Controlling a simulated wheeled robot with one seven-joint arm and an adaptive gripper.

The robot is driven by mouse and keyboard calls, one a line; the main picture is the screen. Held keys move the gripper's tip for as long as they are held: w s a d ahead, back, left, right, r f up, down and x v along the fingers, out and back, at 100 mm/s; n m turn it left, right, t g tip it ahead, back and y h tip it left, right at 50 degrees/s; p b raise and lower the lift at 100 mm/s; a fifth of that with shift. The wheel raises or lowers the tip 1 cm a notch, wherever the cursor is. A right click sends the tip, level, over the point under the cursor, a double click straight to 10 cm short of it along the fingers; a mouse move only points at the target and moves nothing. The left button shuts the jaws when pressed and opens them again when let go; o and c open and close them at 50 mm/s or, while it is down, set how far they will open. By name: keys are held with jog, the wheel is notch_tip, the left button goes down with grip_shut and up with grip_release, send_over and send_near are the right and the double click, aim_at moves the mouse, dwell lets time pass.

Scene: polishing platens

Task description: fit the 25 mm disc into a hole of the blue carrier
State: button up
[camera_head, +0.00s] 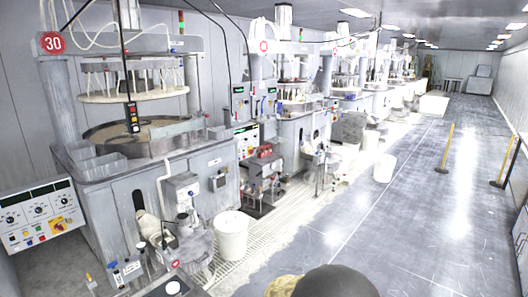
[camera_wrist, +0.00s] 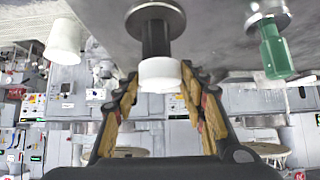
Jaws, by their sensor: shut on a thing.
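In the wrist view, which looks upside down, my gripper (camera_wrist: 158,80) has its two tan-padded fingers closed around a white round piece (camera_wrist: 160,73). This piece meets the end of a black post (camera_wrist: 156,38) with a round grey plate (camera_wrist: 157,14) at its other end. I cannot tell whether the white piece is the 25 mm disc, or whether it is fixed to the post. I cannot make out the blue carrier or its holes in either view. The platen (camera_head: 105,132) of machine 30 shows at the left of the head view, under a raised upper plate.
A green bottle-like piece (camera_wrist: 274,52) stands beside the post in the wrist view. A white bucket (camera_head: 231,235) stands before the machine. A control box (camera_head: 38,215) is at the left. The grey floor aisle (camera_head: 400,230) is open, with yellow posts (camera_head: 445,148) farther right.

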jog(key=shift+r, duration=0.1)
jog(key=shift+c, duration=0.5)
jog(key=shift+r+p, duration=3.45)
jog(key=shift+p, duration=0.1)
